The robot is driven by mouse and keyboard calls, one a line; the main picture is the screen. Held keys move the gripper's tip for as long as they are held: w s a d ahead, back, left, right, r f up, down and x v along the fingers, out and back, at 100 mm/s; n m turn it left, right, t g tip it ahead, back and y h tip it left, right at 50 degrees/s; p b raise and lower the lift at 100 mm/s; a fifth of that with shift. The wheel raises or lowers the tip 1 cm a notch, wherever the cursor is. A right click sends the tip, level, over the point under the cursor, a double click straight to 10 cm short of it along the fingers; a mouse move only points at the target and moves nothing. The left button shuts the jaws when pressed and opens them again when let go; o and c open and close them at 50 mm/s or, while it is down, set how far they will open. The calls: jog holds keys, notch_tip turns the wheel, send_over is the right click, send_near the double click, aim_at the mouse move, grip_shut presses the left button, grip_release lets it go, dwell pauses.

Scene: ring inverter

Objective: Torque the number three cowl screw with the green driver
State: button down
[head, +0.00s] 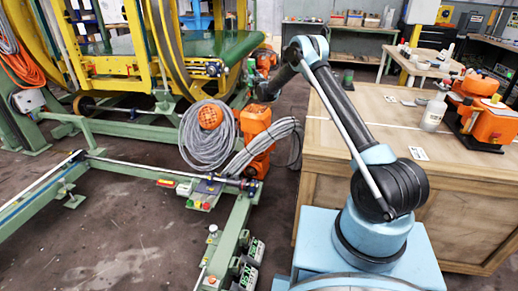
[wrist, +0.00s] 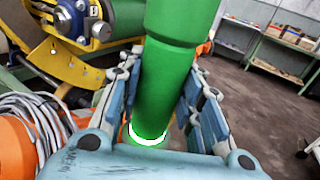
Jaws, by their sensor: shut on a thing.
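The green driver (wrist: 168,75) is a thick green cylinder with a white band near its lower end in the wrist view. It stands between the two padded fingers of my gripper (wrist: 160,90), which is shut on it. The driver runs up out of the top of the picture, so its far end is hidden. In the head view, my arm reaches left toward the yellow ring frame (head: 175,50), and the gripper and driver are too small and dark to make out clearly. I cannot make out any cowl screw or its number in either view.
A blue fitting with a round metal end (wrist: 100,32) sits on yellow framework left of the driver. A wooden crate (head: 400,150) with a bottle (head: 434,112) and orange devices is at right.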

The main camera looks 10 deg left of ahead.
jog(key=s+d+r, duration=0.3)
jog(key=s+d, duration=0.5)
jog(key=s, duration=0.3)
jog(key=shift+s, duration=0.1)
dwell(0.4)
